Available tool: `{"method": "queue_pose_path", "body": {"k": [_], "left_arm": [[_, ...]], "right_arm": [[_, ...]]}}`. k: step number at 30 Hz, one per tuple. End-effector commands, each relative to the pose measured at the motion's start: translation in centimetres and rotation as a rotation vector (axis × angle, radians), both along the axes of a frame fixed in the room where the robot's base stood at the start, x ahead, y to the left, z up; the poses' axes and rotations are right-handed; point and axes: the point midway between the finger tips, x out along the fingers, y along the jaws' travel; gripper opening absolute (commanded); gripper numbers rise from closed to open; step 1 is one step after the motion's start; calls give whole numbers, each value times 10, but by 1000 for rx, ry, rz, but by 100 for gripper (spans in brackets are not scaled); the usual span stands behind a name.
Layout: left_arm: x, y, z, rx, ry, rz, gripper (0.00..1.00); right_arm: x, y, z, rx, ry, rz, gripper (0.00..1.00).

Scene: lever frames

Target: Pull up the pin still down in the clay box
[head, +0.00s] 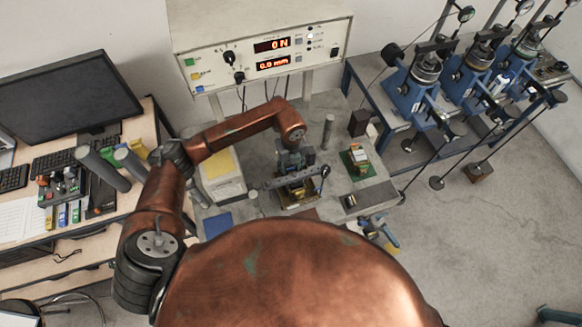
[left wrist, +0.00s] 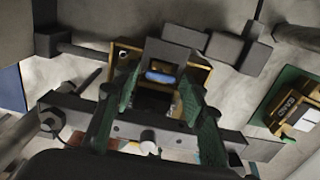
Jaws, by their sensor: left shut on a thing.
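The clay box (head: 299,193), with brass-coloured walls, sits in a dark metal frame on the bench. In the left wrist view its brass rim (left wrist: 201,74) shows behind my fingers. My left gripper (head: 294,172) points down over the box. In the left wrist view my left gripper (left wrist: 158,97) has its two green-padded fingers on either side of a small dark piece with a blue band (left wrist: 161,77). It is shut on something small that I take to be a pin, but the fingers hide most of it. I cannot make out a second pin. My right gripper is not in view.
A grey metal bar (left wrist: 120,128) crosses in front of the box. A green-based block (head: 357,158) stands to the right, and a grey cylinder (head: 327,131) behind. Blue loading frames (head: 420,97) stand farther right.

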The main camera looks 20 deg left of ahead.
Motion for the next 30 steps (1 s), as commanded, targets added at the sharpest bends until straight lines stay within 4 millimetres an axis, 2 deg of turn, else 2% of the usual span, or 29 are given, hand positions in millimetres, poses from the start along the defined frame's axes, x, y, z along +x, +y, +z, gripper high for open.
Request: {"method": "queue_pose_path", "body": {"k": [2, 9, 19, 24, 30], "left_arm": [[0, 0, 0, 0, 1, 0, 17], [-1, 0, -1, 1, 3, 0, 0], [-2, 0, -2, 1, 6, -1, 0], [-2, 0, 13, 2, 6, -1, 0], [-2, 0, 15, 1, 6, -1, 0]], "right_arm": [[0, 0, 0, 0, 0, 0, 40], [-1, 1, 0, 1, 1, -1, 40], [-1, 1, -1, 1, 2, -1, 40], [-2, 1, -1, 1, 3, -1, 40], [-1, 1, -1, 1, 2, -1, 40]]}}
